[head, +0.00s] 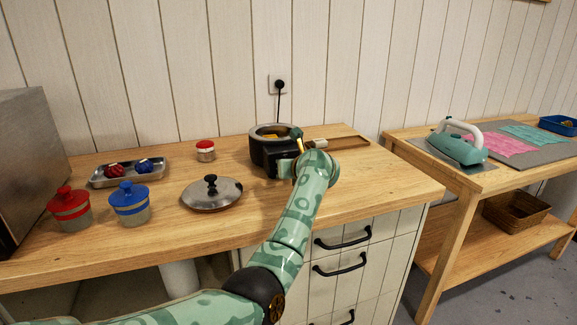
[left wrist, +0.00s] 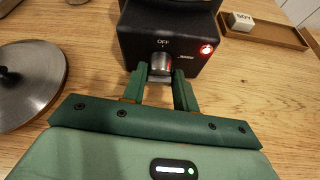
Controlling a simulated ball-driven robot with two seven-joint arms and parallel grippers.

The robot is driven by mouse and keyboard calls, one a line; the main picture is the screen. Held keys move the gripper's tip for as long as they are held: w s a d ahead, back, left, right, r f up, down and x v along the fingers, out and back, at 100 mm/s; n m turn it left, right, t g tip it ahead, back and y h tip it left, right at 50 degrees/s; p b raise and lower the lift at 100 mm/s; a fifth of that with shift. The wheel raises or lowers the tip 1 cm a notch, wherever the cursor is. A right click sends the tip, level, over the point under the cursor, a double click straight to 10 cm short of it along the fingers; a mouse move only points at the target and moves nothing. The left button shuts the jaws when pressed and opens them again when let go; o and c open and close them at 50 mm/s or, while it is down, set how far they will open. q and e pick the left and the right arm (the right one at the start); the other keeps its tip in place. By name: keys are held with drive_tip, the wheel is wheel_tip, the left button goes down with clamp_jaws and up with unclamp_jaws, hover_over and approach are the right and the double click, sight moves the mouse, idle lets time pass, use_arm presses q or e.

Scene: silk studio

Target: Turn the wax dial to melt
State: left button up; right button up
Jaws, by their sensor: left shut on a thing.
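The black wax pot (head: 262,155) stands on the wooden counter, with its control box facing my left arm. In the left wrist view, the silver dial (left wrist: 160,62) is on the front of the black control box (left wrist: 128,42), under the word OFF. A red light (left wrist: 206,49) glows to the right of the dial. My left gripper (left wrist: 160,77) is shut on the dial, one green finger on each side. In the head view, my left gripper (head: 286,168) is at the pot's front, its fingertips partly hidden. The dial's pointer mark is too small to read. My right gripper is out of view.
A pot lid (head: 210,196) lies left of the pot. A wooden tray (head: 352,143) lies behind right. An iron (head: 462,148) is on the right-hand table.

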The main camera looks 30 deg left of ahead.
use_arm(q)
drive_tip(key=shift+w+d+f+m+g+y, duration=0.1)
drive_tip(key=shift+f+m+g+y, duration=0.15)
drive_tip(key=shift+m+g+y, duration=0.55)
drive_tip(key=shift+f+m+b, duration=0.15)
drive_tip(key=shift+m+b, duration=0.45)
drive_tip(key=shift+m, duration=0.1)
drive_tip(key=shift+w+d+f+m+g+y+b, duration=0.1)
drive_tip(key=shift+w+m+g+y+b, duration=0.1)
drive_tip(key=shift+m+g+y+b, duration=0.8)
drive_tip(key=shift+m+y+b, duration=0.4)
drive_tip(key=shift+m+b, duration=0.3)
drive_tip(key=shift+m, duration=0.6)
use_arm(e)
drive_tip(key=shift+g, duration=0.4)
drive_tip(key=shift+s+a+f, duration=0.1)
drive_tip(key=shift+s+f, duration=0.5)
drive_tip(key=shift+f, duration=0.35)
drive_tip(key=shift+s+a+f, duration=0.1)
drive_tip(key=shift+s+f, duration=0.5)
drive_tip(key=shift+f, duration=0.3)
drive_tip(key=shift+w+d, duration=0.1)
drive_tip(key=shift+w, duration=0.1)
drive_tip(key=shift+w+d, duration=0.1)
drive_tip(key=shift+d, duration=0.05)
